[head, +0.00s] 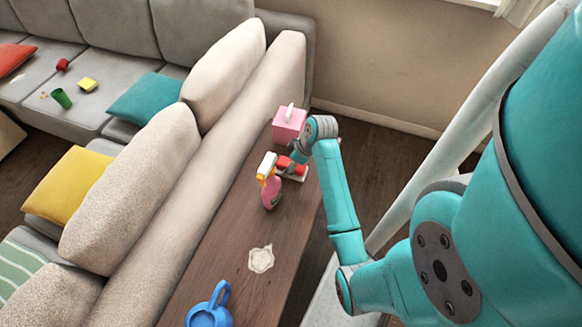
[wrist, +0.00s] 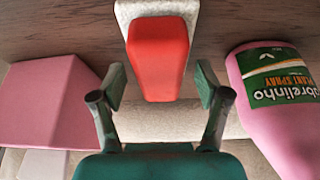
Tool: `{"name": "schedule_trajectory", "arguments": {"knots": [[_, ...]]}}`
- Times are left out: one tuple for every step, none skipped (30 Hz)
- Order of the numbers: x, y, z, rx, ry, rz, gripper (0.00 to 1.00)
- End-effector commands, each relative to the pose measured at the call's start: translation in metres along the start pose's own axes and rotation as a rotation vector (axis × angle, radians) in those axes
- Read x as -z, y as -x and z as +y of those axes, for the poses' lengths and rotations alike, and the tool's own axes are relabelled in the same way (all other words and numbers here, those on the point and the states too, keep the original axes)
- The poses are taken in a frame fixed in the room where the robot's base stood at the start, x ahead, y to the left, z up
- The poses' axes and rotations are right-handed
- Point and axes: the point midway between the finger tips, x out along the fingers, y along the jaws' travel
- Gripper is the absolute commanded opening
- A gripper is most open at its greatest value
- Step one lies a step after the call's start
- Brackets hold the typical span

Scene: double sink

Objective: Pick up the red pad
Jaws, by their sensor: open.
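The red pad (wrist: 158,58) is a smooth red block on a pale, speckled backing on the wooden table. In the head view, the red pad (head: 285,163) shows between the spray bottle and the pink box, partly hidden by my arm. My gripper (wrist: 160,85) is open and empty. Its two fingers show on either side of the pad's near end, apart from it in the picture. In the head view, my gripper (head: 298,156) is close by the pad, with its fingers hard to make out.
A pink spray bottle (head: 271,190) stands close to one side, also large at right in the wrist view (wrist: 275,95). A pink box (head: 289,125) stands on the other side. A cream item (head: 261,259) and a blue watering can (head: 210,308) lie farther along the table. The sofa (head: 165,190) borders the table.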

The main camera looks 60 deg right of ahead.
Motion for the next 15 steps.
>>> {"name": "schedule_trajectory", "arguments": {"knots": [[-0.0001, 0.0001, 0.0, 0.0, 0.0, 0.0, 0.75], [-0.0001, 0.0001, 0.0, 0.0, 0.0, 0.0, 0.75], [-0.0001, 0.0001, 0.0, 0.0, 0.0, 0.0, 0.75], [-0.0001, 0.0001, 0.0, 0.0, 0.0, 0.0, 0.75], [-0.0002, 0.0001, 0.0, 0.0, 0.0, 0.0, 0.75], [-0.0003, 0.0, 0.0, 0.0, 0.0, 0.0, 0.75], [-0.0003, -0.0002, 0.0, 0.0, 0.0, 0.0, 0.75], [-0.0004, -0.0004, 0.0, 0.0, 0.0, 0.0, 0.75], [-0.0006, -0.0007, 0.0, 0.0, 0.0, 0.0, 0.75], [-0.0007, -0.001, 0.0, 0.0, 0.0, 0.0, 0.75], [-0.0008, -0.0013, 0.0, 0.0, 0.0, 0.0, 0.75], [-0.001, -0.0018, 0.0, 0.0, 0.0, 0.0, 0.75], [-0.0012, -0.0021, 0.0001, 0.0, 0.0, 0.0, 0.75], [-0.0013, -0.0025, 0.0001, 0.0, 0.0, 0.0, 0.75], [-0.0015, -0.003, 0.0001, 0.0, 0.0, 0.0, 0.75]]}}
